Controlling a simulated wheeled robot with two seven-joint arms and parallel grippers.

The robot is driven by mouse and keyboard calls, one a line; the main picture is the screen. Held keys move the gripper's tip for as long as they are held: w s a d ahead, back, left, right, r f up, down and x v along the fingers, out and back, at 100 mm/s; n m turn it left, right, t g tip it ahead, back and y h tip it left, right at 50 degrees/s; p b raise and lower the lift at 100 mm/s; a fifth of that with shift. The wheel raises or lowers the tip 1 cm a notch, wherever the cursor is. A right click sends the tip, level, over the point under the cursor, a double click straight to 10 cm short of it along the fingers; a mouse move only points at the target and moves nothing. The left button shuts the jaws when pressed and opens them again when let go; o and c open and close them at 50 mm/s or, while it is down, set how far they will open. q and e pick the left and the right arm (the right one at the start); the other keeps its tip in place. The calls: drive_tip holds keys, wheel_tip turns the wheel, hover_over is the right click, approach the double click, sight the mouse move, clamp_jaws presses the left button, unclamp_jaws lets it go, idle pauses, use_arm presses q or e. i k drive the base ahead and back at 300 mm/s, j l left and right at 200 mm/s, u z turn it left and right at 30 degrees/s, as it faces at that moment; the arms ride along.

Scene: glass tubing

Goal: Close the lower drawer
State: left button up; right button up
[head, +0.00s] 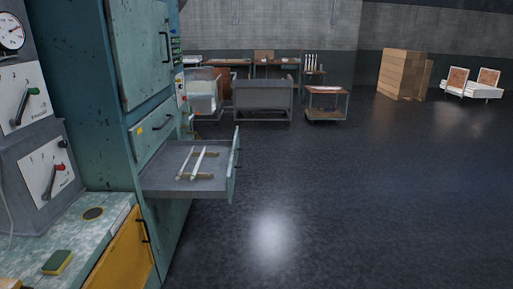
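The lower drawer (160,183) is pulled out to the right from the tall teal cabinet (98,100). It is a shallow grey tray with a teal front panel (235,165) that has a small handle on its outer side. Two pale glass tubes (197,163) lie in it across small brown supports (208,176). Above it a teal panel with a dark handle (152,135) is flush with the cabinet. Neither of my grippers shows in the head view.
A speckled counter (50,235) with a sponge (57,262) and a yellow door (120,255) is at lower left. Grey control boxes (40,165) stand above it. The dark floor (350,200) right of the drawer is clear. Carts and crates (403,73) stand far back.

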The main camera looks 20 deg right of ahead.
sight(215, 177)
drive_tip(key=i+l, duration=1.25)
drive_tip(key=l, duration=0.25)
drive_tip(key=i+j, duration=0.3)
drive_tip(key=i, duration=0.15)
drive_tip(key=i+j, duration=0.35)
drive_tip(key=i, duration=0.05)
